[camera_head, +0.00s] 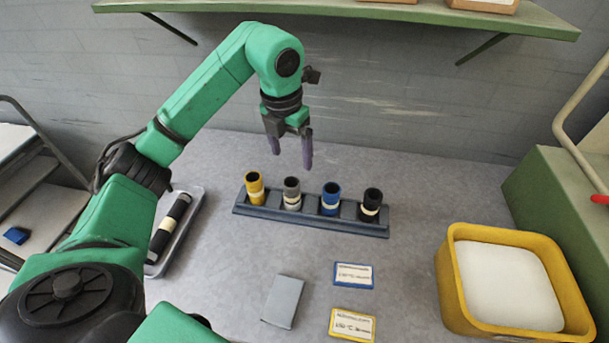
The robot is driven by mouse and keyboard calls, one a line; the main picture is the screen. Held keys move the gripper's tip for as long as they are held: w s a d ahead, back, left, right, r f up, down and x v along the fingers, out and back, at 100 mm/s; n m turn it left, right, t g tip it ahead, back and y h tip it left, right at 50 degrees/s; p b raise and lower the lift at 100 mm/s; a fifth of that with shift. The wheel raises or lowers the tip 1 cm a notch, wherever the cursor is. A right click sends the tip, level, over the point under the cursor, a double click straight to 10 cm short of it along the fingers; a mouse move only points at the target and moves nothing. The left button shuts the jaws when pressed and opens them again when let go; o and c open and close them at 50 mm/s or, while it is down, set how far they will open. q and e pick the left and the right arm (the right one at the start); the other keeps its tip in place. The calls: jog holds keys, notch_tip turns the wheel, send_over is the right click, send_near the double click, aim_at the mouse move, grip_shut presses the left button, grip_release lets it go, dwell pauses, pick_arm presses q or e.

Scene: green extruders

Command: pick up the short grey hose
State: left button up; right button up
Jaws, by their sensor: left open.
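The short grey hose (292,193) stands upright in a dark blue rack (262,212), second from the left. It has a pale band round its lower part. A yellow hose (254,187) stands to its left, and a blue hose (330,197) and a black hose (371,203) stand to its right. My left gripper (291,160) is open and empty, pointing down above and behind the rack, apart from the grey hose. My right gripper is not in view.
A tray (191,222) with a long black hose (169,228) lies left, partly behind my arm. A grey block (283,302), a blue-edged card (353,274) and a yellow-edged card (352,325) lie in front. A yellow bin (451,290) stands right. A green shelf (340,9) hangs above.

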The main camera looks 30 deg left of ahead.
pick_arm(q)
jog(key=p, duration=0.2)
send_over(293, 192)
jog(key=a, duration=0.1)
notch_tip(293, 192, down, 5)
jog(key=f, duration=0.2)
jog(key=w+f+p, duration=0.1)
jog(key=f, duration=0.2)
jog(key=w+f+p, duration=0.1)
jog(key=f, duration=0.1)
jog(key=shift+a+f, duration=0.1)
jog(key=shift+f, duration=0.1)
jog(key=shift+f+p, duration=0.3)
jog(key=shift+f, duration=0.2)
grip_shut()
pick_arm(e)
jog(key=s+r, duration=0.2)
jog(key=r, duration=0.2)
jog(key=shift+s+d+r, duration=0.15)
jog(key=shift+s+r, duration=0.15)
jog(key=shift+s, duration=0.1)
